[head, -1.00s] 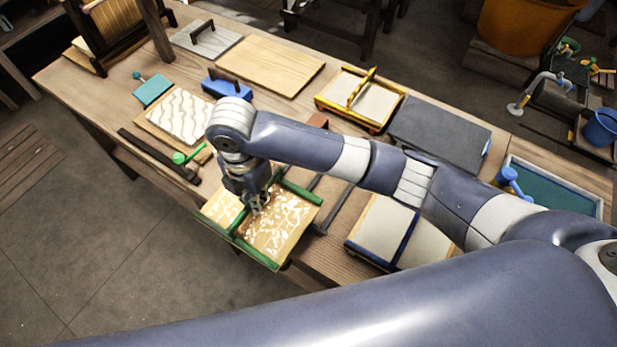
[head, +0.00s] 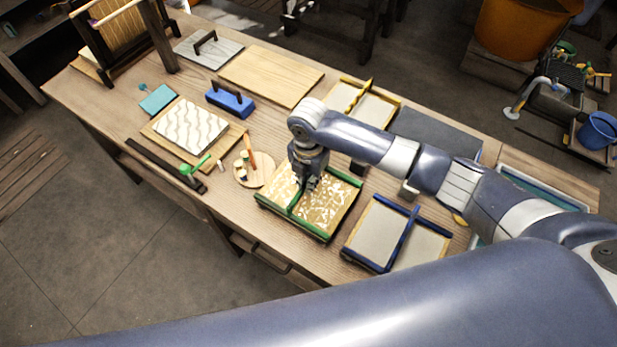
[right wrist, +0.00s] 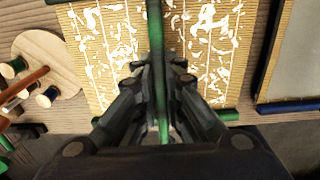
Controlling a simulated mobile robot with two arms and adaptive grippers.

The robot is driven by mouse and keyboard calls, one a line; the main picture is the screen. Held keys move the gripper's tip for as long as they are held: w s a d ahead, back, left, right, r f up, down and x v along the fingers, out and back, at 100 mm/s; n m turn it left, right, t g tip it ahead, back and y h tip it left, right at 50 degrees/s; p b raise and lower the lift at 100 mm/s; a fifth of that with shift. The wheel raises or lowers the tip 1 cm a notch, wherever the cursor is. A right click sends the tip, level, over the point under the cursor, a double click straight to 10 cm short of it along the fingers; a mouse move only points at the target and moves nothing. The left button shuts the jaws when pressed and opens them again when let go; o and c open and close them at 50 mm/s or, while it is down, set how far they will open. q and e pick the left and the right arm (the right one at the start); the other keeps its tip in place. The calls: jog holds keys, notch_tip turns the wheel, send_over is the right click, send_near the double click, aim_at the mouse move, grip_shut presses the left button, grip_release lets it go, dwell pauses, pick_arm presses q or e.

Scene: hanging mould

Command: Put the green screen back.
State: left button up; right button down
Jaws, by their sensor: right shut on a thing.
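The green screen (head: 327,208) is a tan mesh panel with white leaf-like marks, green end rails and a green bar across its middle. It is over the table near the front edge, left of the blue-framed screen. I cannot tell whether it touches the tabletop. My right gripper (head: 304,186) points down and is shut on the middle bar. In the right wrist view, the bar runs between the fingers (right wrist: 158,95), with the mesh (right wrist: 102,45) on both sides. The fingers hide part of the bar. My left gripper is out of view.
The blue-framed screen (head: 376,232) lies close to the right. A round board (head: 268,177) with small spools is close to the left. A yellow-framed screen (head: 378,105) and a dark slab (head: 440,132) are behind. A patterned sheet (head: 190,127) lies farther left.

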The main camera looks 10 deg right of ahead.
jog(key=shift+f, duration=0.2)
jog(key=shift+f, duration=0.2)
jog(key=c, duration=1.7)
grip_release()
jog(key=shift+r, duration=0.35)
notch_tip(320, 180, up, 12)
jog(key=b, duration=0.2)
jog(key=shift+f, duration=0.15)
